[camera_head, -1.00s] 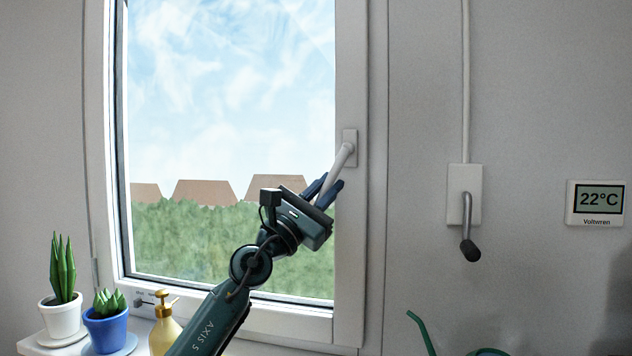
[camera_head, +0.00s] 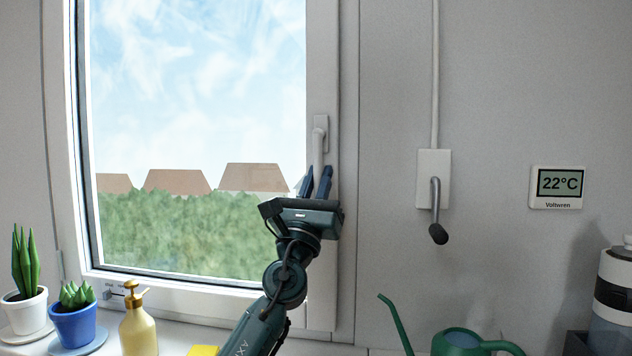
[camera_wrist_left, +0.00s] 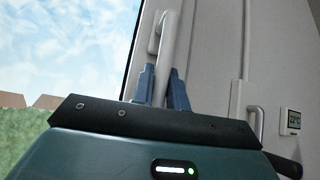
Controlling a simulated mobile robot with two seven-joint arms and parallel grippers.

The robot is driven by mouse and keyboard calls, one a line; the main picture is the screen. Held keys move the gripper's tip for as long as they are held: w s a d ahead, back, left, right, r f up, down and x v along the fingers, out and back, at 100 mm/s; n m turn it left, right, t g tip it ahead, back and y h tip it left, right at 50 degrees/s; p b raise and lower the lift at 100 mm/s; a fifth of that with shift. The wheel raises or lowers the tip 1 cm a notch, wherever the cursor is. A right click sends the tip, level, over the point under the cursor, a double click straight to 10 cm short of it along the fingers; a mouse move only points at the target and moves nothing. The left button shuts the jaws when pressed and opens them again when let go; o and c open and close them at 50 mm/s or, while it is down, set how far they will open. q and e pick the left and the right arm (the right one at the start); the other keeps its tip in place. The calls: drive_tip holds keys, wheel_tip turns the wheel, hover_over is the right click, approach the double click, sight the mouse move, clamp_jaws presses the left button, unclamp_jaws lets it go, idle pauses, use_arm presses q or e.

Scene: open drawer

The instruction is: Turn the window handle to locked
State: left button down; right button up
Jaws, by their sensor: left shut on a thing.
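The white window handle (camera_head: 319,143) is on the right side of the window frame and points nearly straight down from its mounting plate. My left gripper (camera_head: 316,182) is shut on the lower part of the handle, with one blue finger on each side. The left wrist view also shows the handle (camera_wrist_left: 169,50) running down between the two blue fingers (camera_wrist_left: 163,88). The handle's lower end is hidden by the fingers and gripper body. My right gripper is not in view.
A wall crank (camera_head: 437,210) on a white plate hangs right of the window. A thermostat (camera_head: 557,187) is further right. A yellow soap dispenser (camera_head: 138,325), potted plants (camera_head: 74,318) and a green watering can (camera_head: 460,343) stand below.

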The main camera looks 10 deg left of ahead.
use_arm(q)
drive_tip(key=c, duration=1.4)
unclamp_jaws()
drive_tip(key=shift+d, duration=0.1)
drive_tip(key=b+v, duration=0.1)
drive_tip(key=v, duration=1.2)
